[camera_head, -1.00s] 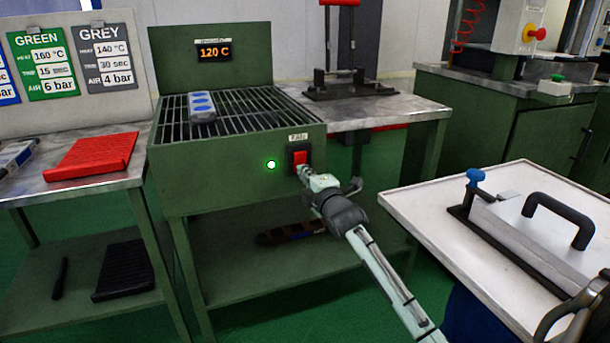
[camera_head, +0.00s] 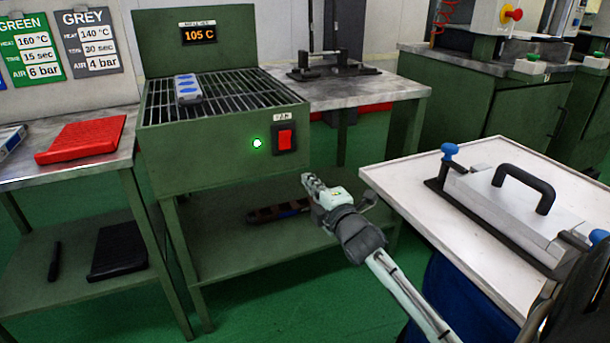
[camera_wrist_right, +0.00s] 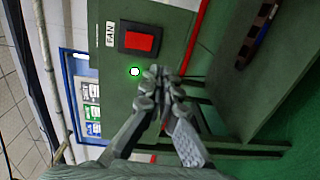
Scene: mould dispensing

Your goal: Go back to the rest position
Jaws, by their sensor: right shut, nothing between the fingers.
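My right gripper (camera_head: 310,182) is shut and empty, in front of the green grill station (camera_head: 225,160), below and right of its red fan switch (camera_head: 285,140). It is apart from the switch. The right wrist view shows the closed fingers (camera_wrist_right: 162,75) beside the switch (camera_wrist_right: 139,42) and a lit green lamp (camera_wrist_right: 135,71). The lamp also glows in the head view (camera_head: 257,143). The display (camera_head: 198,34) reads 105 C. A grey mould with blue ovals (camera_head: 187,88) lies on the grill bars. My left gripper is not in view.
A white-topped table (camera_head: 400,180) with a metal mould press (camera_head: 515,205) and black handle stands at the right. A side table (camera_head: 115,150) holds a red mould (camera_head: 82,138). A shelf (camera_head: 225,240) lies below the grill. Green floor is free in front.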

